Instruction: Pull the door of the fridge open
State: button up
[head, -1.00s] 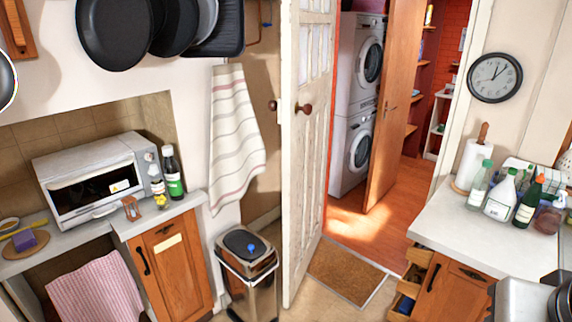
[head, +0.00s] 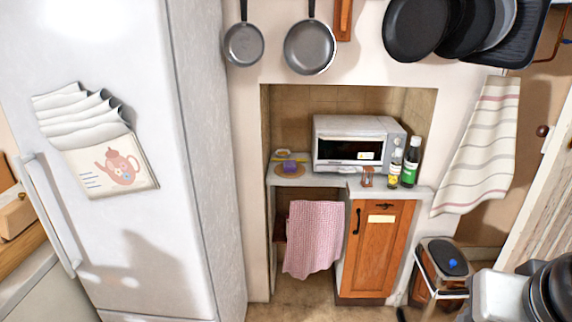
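The white fridge (head: 212,170) stands at the left in the head view. Its tall door (head: 135,240) faces me and looks shut, with a seam near the bottom edge of the picture. A long white upright handle (head: 50,215) is on the door's left side. A paper holder with a teapot picture (head: 118,168) and folded sheets hangs on the door. The fridge's top and lower part are out of view. Part of my arm shows at the bottom right, far from the handle. My gripper's fingers are not visible.
Left of the fridge is a counter with a wooden top (head: 22,242). Right of it, a white oven (head: 358,145) stands in a tiled recess above a wooden cabinet (head: 375,250). A pink cloth (head: 313,238) hangs there. A bin (head: 443,262) stands at the right.

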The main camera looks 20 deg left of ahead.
aim_at(144, 253)
jog(key=u, duration=1.8)
jog(key=j+u, duration=0.1)
jog(key=u, duration=0.3)
jog(key=i+j+u, duration=0.15)
jog(key=i+j, duration=1.1)
jog(key=i, duration=0.05)
